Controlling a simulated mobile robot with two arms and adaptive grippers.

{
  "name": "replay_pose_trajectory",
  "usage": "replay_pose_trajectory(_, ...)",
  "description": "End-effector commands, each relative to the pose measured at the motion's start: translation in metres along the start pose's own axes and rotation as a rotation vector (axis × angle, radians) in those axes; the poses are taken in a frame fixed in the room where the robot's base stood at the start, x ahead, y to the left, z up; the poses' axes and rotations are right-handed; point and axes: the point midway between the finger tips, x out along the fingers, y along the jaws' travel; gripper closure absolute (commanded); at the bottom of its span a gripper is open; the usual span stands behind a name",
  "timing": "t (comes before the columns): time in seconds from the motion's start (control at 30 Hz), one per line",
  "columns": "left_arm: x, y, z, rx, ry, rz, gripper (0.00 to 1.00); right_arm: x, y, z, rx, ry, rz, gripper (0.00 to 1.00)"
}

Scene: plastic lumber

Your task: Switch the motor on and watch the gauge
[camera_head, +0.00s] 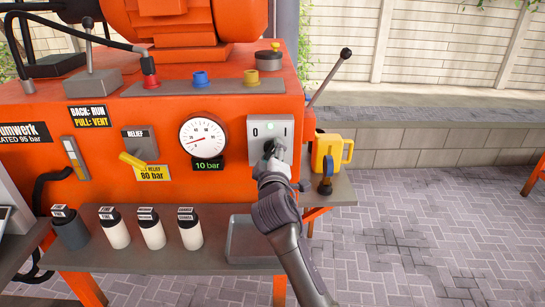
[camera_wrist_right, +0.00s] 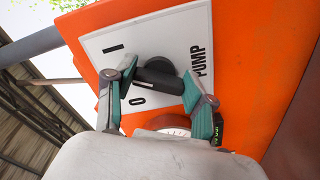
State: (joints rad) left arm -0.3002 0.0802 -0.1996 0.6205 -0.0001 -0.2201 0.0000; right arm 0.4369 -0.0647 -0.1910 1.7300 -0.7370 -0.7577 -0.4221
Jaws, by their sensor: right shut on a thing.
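The orange motor (camera_head: 165,22) sits on top of the orange power unit in the head view. The round white gauge (camera_head: 203,137) is on the front panel, its needle towards the lower left, with a display (camera_head: 208,164) below reading 10 bar. To its right is the switch plate (camera_head: 257,131), marked 0 and I; the wrist view also shows PUMP on it (camera_wrist_right: 195,38). My right gripper (camera_head: 271,150) is shut on the black switch knob (camera_wrist_right: 160,74), one finger at each side. I cannot tell which mark the knob points to. My left gripper is not in view.
A relief knob with a yellow handle (camera_head: 133,160) is left of the gauge. Several labelled bottles (camera_head: 151,231) and an empty grey tray (camera_head: 252,245) are on the shelf below. A yellow jug (camera_head: 325,157) stands to the right. The paving at the right is clear.

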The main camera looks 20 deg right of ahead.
Motion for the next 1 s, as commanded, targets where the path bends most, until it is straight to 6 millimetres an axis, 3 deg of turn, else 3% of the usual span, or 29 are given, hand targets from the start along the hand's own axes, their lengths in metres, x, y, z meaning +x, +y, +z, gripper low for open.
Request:
replay_pose_trajectory(0.73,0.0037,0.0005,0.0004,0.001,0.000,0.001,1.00,-0.0001,-0.0025,0.0009,0.089,-0.003,-0.005,0.81)
replay_pose_trajectory(0.77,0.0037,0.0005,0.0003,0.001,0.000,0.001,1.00,-0.0001,-0.0026,0.0009,0.089,-0.003,-0.005,0.43)
replay_pose_trajectory(0.9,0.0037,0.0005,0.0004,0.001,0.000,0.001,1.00,-0.0001,-0.0021,0.0007,0.088,-0.002,-0.004,0.21)
replay_pose_trajectory(1.0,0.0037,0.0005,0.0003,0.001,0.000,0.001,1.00,-0.0001,-0.0016,0.0004,0.087,-0.001,-0.003,0.21)
